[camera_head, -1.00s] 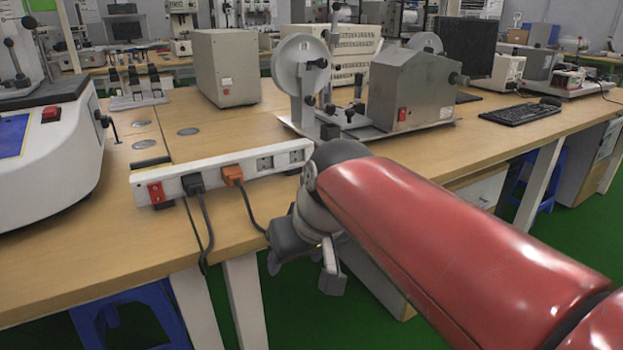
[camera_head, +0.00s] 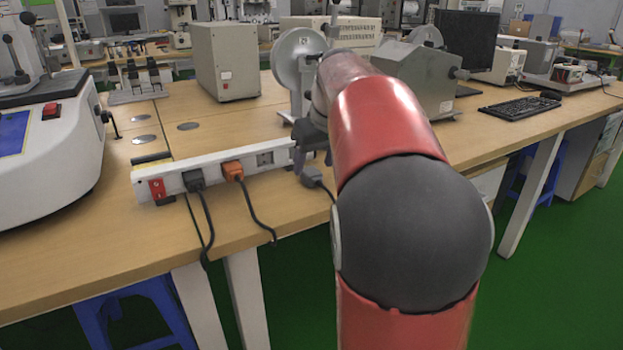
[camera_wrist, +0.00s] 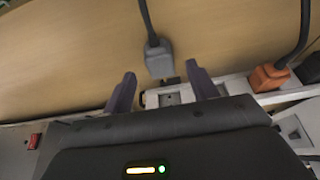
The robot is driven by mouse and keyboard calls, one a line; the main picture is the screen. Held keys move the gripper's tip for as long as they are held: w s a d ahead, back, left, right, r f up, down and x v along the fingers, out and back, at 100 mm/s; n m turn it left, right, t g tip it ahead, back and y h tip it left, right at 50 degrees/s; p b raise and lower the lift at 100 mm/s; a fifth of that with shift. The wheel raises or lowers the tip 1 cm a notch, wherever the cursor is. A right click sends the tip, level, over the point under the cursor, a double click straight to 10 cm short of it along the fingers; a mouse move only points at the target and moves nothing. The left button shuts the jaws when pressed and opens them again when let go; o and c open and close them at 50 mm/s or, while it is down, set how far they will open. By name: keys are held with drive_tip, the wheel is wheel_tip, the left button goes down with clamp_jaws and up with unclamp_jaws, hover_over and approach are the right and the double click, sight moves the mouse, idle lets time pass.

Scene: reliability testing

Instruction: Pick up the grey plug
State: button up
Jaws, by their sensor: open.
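The grey plug (camera_head: 312,177) sits at the right end of the white power strip (camera_head: 222,167), with its dark cord trailing off to the right. In the wrist view the grey plug (camera_wrist: 158,60) is a boxy head with its cord running up the picture. My gripper (camera_wrist: 161,72) is open, its two dark fingers apart on either side of the plug's lower end, and no contact shows. I cannot tell whether the plug is seated in a socket. In the head view my gripper (camera_head: 308,140) is just above the plug, partly hidden by my arm.
An orange plug (camera_head: 233,171) and a black plug (camera_head: 193,181) sit in the strip, left of the grey plug, with cords hanging over the table edge. A red switch (camera_head: 157,188) is at the strip's left end. A grey machine with a reel (camera_head: 299,60) stands behind.

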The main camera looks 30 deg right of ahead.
sight(313, 172)
drive_tip(key=shift+x, duration=1.55)
drive_tip(key=shift+s, duration=0.15)
drive_tip(key=shift+c, duration=0.5)
drive_tip(key=c, duration=1)
drive_tip(key=shift+r+p, duration=1.85)
drive_tip(key=shift+r, duration=8.15)
drive_tip(key=shift+c, duration=0.2)
